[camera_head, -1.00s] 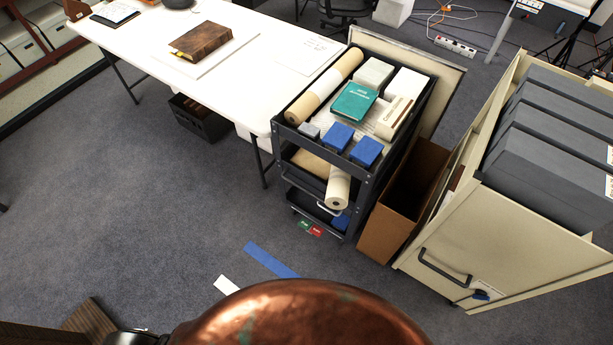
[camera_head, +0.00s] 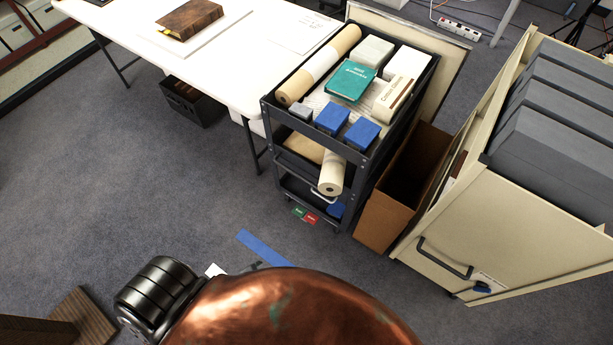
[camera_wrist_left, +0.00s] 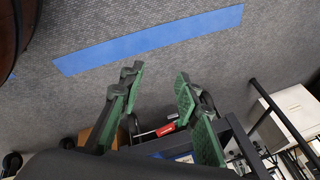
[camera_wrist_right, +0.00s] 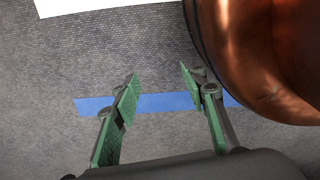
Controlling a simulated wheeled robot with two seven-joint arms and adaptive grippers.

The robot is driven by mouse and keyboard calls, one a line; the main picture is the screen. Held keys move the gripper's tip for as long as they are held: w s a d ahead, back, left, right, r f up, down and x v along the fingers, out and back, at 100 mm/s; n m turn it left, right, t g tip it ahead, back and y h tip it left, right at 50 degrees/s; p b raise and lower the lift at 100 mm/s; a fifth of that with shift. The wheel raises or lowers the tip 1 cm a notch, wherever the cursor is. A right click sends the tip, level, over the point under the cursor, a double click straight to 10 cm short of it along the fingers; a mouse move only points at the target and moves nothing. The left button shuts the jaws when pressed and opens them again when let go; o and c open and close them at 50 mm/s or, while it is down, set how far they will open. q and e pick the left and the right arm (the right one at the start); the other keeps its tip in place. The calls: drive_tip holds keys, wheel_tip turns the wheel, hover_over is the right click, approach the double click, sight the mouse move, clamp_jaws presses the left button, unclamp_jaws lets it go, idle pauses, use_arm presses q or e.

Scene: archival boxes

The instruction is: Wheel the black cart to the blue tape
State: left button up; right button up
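The black cart (camera_head: 268,126) stands beyond the blue tape in the head view, between the white table and a cardboard box. It carries rolls, books and small blue boxes, with green and red tags low on its near side. Part of its dark frame shows in the left wrist view (camera_wrist_left: 236,135). The blue tape (camera_head: 262,248) lies on the floor, partly hidden by my body; it crosses both wrist views (camera_wrist_left: 150,40) (camera_wrist_right: 160,103). My left gripper (camera_wrist_left: 157,75) is open and empty, apart from the cart. My right gripper (camera_wrist_right: 160,77) is open and empty above the floor.
The white table (camera_head: 225,80) stands left of the cart. The open cardboard box (camera_head: 385,215) and a cream cabinet (camera_head: 500,240) with grey boxes stand close on the right.

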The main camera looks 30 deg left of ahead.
use_arm(q)
drive_tip(key=w+r+m+t+b, duration=0.2)
drive_tip(key=w+r+b, duration=0.1)
drive_tip(key=w, duration=0.7)
drive_tip(key=m+t+y+b, duration=0.4)
drive_tip(key=m+t+b, duration=0.3)
drive_tip(key=t+b, duration=0.1)
approach(296, 173)
drive_tip(key=w+f, duration=0.2)
drive_tip(key=x, duration=0.6)
drive_tip(key=shift+w+a+r, duration=0.1)
drive_tip(key=shift+a+r, duration=0.2)
drive_tip(key=shift+x, duration=0.75)
use_arm(e)
drive_tip(key=w+a+r, duration=0.2)
drive_tip(key=w+r, duration=0.4)
drive_tip(key=w, duration=0.2)
drive_tip(key=shift+r+m+g, duration=0.3)
drive_tip(key=shift+r+g, duration=0.05)
drive_tip(key=shift+g, duration=0.05)
use_arm(q)
drive_tip(key=shift+c, duration=0.2)
use_arm(e)
drive_tip(key=shift+w, duration=0.1)
use_arm(q)
clamp_jaws()
